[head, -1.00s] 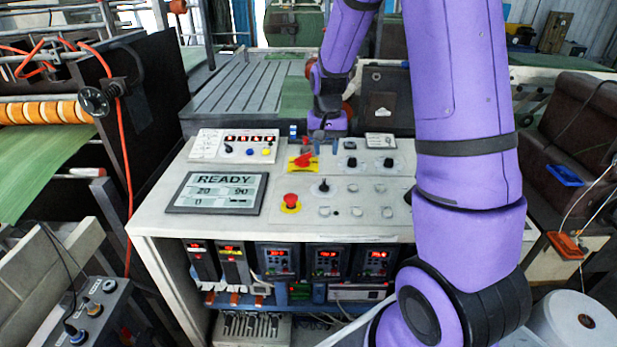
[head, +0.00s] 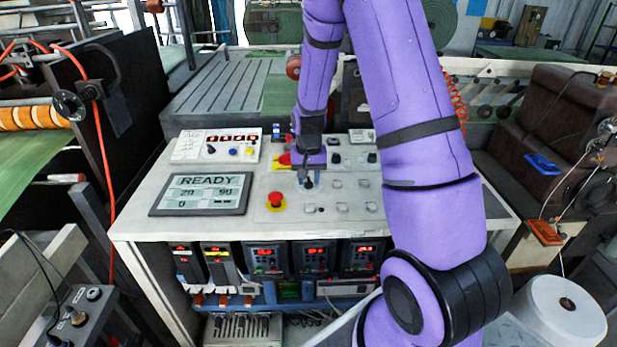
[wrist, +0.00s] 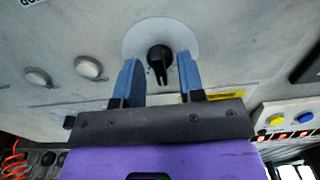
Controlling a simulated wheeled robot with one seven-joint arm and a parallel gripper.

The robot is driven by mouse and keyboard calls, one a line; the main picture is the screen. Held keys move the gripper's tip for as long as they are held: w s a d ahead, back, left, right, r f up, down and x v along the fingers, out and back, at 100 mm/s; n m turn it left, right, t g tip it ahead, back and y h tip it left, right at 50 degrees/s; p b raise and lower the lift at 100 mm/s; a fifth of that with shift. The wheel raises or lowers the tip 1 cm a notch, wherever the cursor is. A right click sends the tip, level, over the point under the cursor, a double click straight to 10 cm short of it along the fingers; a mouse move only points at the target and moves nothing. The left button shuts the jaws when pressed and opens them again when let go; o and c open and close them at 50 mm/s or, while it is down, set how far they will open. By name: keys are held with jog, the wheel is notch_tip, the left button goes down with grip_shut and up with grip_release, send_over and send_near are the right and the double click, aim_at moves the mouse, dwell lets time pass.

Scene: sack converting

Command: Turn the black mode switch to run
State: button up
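The black mode switch (wrist: 159,62) is a small knob with a pointer, on a round pale plate in the wrist view. In the head view the switch (head: 308,184) sits on the grey control panel, mostly hidden by my gripper. My gripper (wrist: 157,66) is open, its two blue fingers on either side of the knob, with a gap on each side. It also shows small in the head view (head: 306,178), low over the panel. I cannot read any markings around the switch.
A red emergency stop button (head: 276,200) with a yellow base is close to the left of the switch. A red-and-yellow rotary switch (head: 284,161) stands behind, next to my gripper. Several pale buttons (head: 338,184) are to the right. A display (head: 203,193) reads READY.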

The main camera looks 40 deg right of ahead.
grip_shut()
jog(key=shift+m, duration=0.3)
jog(key=m, duration=0.4)
jog(key=shift+m, duration=2.2)
grip_release()
